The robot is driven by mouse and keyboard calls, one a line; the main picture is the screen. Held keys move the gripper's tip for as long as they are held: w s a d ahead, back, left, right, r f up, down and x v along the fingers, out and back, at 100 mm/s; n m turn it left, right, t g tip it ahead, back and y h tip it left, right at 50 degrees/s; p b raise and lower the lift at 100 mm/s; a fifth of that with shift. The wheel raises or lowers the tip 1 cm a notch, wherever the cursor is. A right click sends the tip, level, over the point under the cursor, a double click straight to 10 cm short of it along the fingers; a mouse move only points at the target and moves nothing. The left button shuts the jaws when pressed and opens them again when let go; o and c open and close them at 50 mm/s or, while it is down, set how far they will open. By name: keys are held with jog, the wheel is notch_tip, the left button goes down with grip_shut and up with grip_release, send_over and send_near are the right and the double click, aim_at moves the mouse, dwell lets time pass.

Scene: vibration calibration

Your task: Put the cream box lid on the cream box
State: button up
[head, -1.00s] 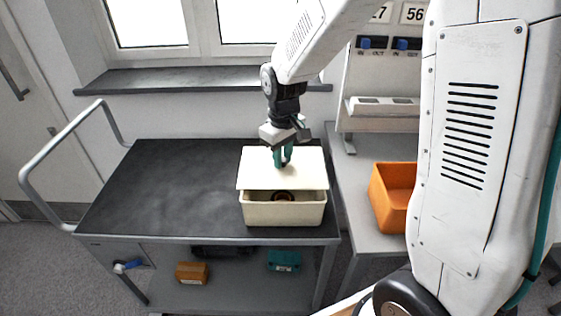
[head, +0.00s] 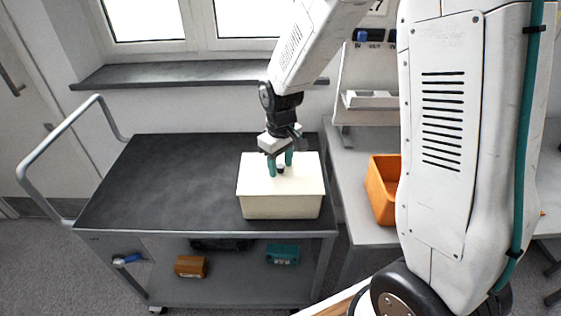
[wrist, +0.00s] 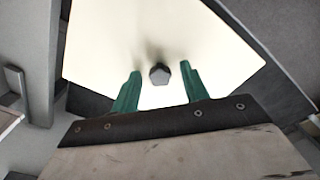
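The cream box (head: 281,207) stands at the right end of the dark cart top in the head view. The cream box lid (head: 300,181) lies over its opening, and the inside of the box is hidden. The lid fills much of the wrist view (wrist: 160,35), with a small dark knob (wrist: 159,74) on it. My gripper (head: 280,170) is just above the lid with its green fingers apart on either side of the knob. In the wrist view the fingers (wrist: 160,80) are clear of the knob, with gaps on both sides.
The dark cart top (head: 165,180) is bare left of the box. An orange bin (head: 384,190) stands on the grey table to the right. The cart's lower shelf holds an orange-brown box (head: 191,266) and a teal box (head: 283,254). A window sill (head: 180,75) runs behind.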

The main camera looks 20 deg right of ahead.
aim_at(280, 165)
notch_tip(280, 165, up, 12)
jog(key=s+d+r+m, duration=0.1)
jog(key=s+r, duration=0.3)
jog(key=s, duration=0.9)
jog(key=s+d+r+m+t, duration=0.1)
jog(key=s+d+r+m, duration=0.1)
jog(key=s, duration=1.1)
notch_tip(280, 165, up, 2)
jog(key=shift+m, duration=0.8)
jog(key=shift+c, duration=0.4)
